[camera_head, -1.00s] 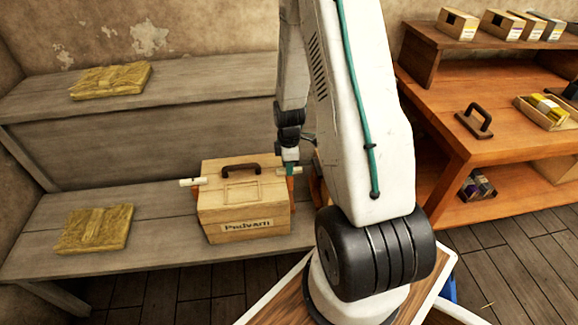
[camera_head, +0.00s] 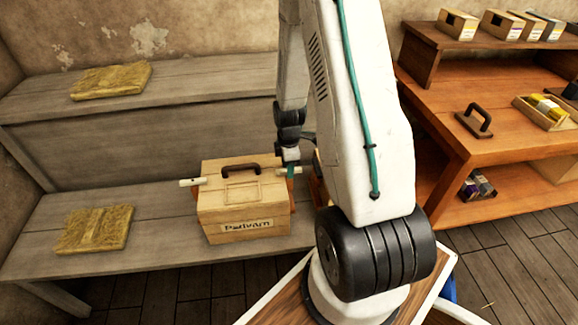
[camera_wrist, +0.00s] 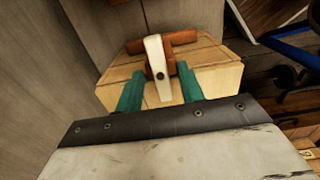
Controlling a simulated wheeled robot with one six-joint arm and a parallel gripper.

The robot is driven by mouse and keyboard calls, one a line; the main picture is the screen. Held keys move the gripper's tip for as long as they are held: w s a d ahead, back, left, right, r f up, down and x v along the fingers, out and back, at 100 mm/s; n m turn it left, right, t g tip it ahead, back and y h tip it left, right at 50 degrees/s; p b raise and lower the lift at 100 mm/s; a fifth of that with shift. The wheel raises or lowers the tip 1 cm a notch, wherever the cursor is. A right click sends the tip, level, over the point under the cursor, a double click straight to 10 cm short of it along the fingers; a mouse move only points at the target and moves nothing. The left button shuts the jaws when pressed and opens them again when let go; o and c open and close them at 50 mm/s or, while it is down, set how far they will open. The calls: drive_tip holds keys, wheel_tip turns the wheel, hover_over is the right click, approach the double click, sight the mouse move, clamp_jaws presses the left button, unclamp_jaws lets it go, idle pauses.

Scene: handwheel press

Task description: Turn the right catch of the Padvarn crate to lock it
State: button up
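The wooden Padvarn crate (camera_head: 243,205) stands on the lower grey shelf, its brown handle (camera_head: 240,168) on top. A pale left catch (camera_head: 189,182) sticks out sideways from its left end. The pale right catch (camera_head: 298,170) shows only in part beside my gripper (camera_head: 290,170). In the wrist view, the right catch (camera_wrist: 155,52) is a cream lever with a dark pivot, over a red-brown piece (camera_wrist: 181,38) on the crate's end (camera_wrist: 216,75). The green fingers of my gripper (camera_wrist: 160,69) stand apart on both sides of the lever, with visible gaps.
Straw-coloured slabs lie on the upper shelf (camera_head: 110,81) and left of the crate (camera_head: 94,229). An orange wooden workbench (camera_head: 437,125) at right holds small boxes and a dark handle (camera_head: 474,121). The grey shelf left of the crate has some free room.

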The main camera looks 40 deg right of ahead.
drive_tip(key=shift+r, duration=0.1)
wheel_tip(320, 180, up, 8)
drive_tip(key=shift+f, duration=0.2)
idle(0.7)
drive_tip(key=shift+s+m, duration=0.15)
drive_tip(key=shift+m, duration=0.25)
drive_tip(key=s+a+r+m, duration=0.3)
drive_tip(key=s+a+r, duration=0.3)
drive_tip(key=r, duration=0.3)
drive_tip(key=s+a+r+m+t, duration=0.1)
drive_tip(key=s+a+r+m, duration=0.2)
drive_tip(key=s+a+r, duration=0.4)
drive_tip(key=s+a+r+m, duration=0.4)
drive_tip(key=s+a+r, duration=0.3)
drive_tip(key=r, duration=0.5)
drive_tip(key=shift+a, duration=1.25)
